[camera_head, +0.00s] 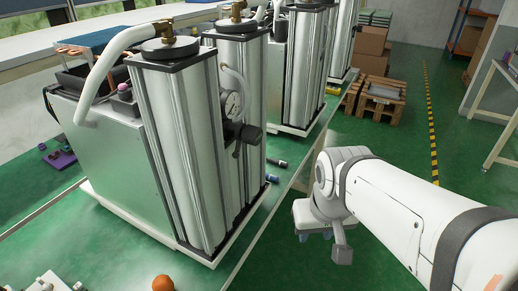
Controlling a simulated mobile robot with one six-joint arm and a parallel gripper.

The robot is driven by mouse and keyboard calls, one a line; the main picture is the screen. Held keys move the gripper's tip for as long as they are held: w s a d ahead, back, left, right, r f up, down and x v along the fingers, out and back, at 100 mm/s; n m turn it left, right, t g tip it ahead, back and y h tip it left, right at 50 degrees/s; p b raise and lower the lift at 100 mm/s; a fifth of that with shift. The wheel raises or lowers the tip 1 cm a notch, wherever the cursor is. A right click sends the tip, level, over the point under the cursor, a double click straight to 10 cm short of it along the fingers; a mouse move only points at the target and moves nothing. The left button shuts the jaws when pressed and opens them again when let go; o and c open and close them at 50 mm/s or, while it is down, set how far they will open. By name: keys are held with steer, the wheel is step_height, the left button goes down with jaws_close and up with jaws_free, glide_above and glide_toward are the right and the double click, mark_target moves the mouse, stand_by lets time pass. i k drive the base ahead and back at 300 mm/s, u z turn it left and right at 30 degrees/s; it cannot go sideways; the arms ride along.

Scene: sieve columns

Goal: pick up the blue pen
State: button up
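A small blue pen-like object (271,178) lies on the green table near its right edge, close to the base of the front metal column. It is too small to make out fully, and the column may hide part of it. My gripper (324,243) hangs off the table's right edge, to the right of the blue object and apart from it. It points downward over the green floor.
A dark pen-like object (277,163) lies just behind the blue one. Tall metal columns (180,150) with a pressure gauge (233,104) and white hoses block the space to the left. An orange ball (163,283) is at the front. Boxes on pallets (380,98) stand behind.

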mark_target(269, 177)
steer(key=z, duration=0.2)
steer(key=k, duration=0.25)
steer(key=u, duration=2.45)
steer(key=k, duration=0.95)
steer(key=z, duration=2)
steer(key=i, duration=1)
steer(key=z, duration=0.1)
